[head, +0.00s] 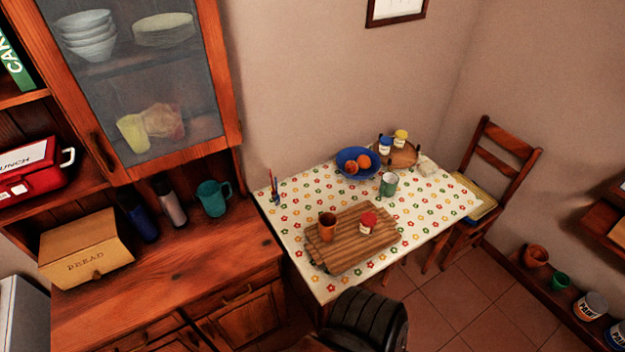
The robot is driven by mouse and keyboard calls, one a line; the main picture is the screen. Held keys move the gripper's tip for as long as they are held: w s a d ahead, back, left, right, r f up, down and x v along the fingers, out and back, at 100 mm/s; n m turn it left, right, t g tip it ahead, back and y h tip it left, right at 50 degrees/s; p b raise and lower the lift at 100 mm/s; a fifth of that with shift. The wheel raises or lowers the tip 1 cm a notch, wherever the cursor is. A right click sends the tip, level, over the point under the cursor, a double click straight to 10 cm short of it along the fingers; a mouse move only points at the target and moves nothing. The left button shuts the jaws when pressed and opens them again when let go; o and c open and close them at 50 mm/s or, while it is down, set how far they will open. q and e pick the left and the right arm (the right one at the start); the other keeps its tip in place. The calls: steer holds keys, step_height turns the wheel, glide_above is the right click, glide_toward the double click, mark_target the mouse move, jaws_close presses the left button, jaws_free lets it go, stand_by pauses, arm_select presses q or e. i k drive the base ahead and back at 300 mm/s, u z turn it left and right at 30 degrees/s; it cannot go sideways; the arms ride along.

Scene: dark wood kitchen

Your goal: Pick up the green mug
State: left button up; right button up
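A teal-green mug (211,199) stands upright on the wooden counter (170,275) at the left, near the back, with its handle to the right. A green cup or can (388,185) stands on the table with the flowered cloth; I cannot make out a handle on it. Neither of my grippers is recognisable in the head view, and nothing touches the teal mug.
Left of the mug stand a pale bottle (171,202), a dark blue bottle (139,217) and a bread box (86,249). A glass-door cabinet (140,80) hangs above. The counter front is clear. A dark ribbed object (370,318) at the bottom is unclear.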

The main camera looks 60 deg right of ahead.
mark_target(389, 181)
steer(key=u, duration=1.1)
steer(key=k, duration=2.95)
steer(key=z, duration=0.3)
